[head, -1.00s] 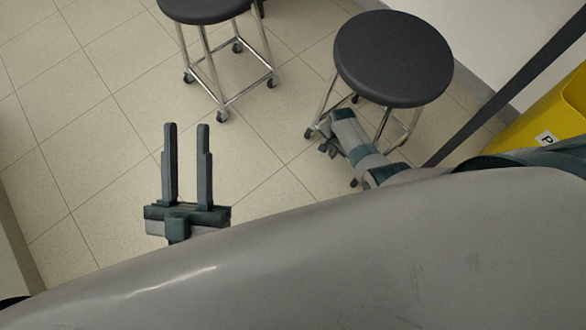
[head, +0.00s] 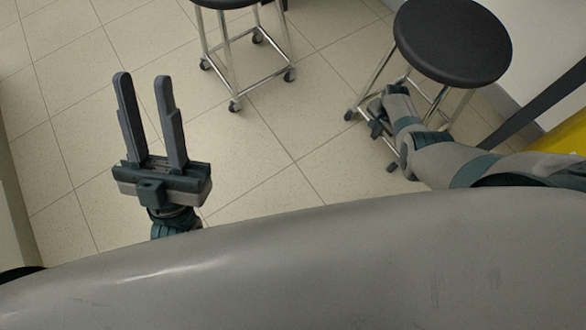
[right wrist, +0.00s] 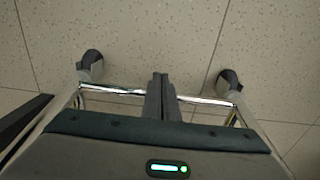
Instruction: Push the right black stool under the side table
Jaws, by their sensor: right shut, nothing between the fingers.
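The right black stool (head: 453,40) stands at the upper right of the head view, with a round black seat and chrome legs on casters. My right gripper (head: 378,120) is shut and empty, low by the stool's legs, below its seat. In the right wrist view the closed fingers (right wrist: 160,95) overlap a chrome lower bar (right wrist: 112,90) between two casters; I cannot tell whether they touch it. My left gripper (head: 142,95) is open and empty above the floor at the left. The side table is not clearly in view.
A second black stool (head: 235,45) stands at the top centre, cut off by the frame edge. A yellow container (head: 565,150) and a dark slanted bar (head: 525,115) are at the right, near a pale wall. Tiled floor (head: 270,140) is clear between the stools and my body.

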